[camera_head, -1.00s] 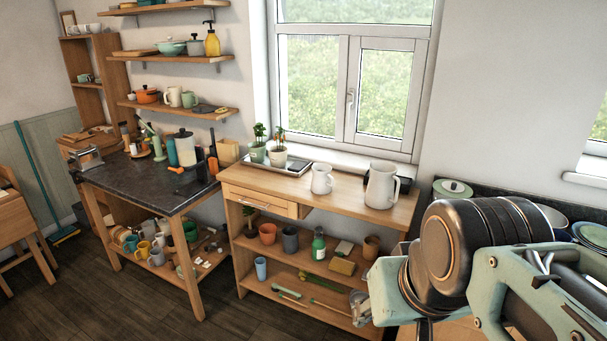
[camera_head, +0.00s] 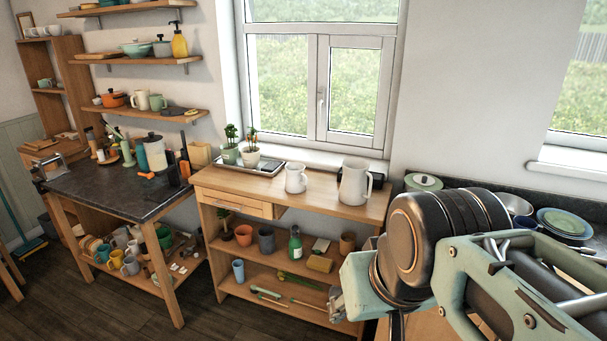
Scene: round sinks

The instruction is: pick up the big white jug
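The big white jug (camera_head: 354,183) stands upright on the wooden top of the shelf unit (camera_head: 325,196) below the window. Its handle points right. A smaller white jug (camera_head: 295,178) stands to its left, apart from it. My arm fills the lower right of the view, in front of the unit's right end. A small grey metal part at its left side, seemingly my gripper (camera_head: 336,303), shows low in front of the unit's lower shelves. It is well below the big jug and apart from it. Its fingers are too small and partly hidden to read.
A tray (camera_head: 272,168) with potted plants stands left of the jugs. The dark-topped table (camera_head: 110,184) stands at left.

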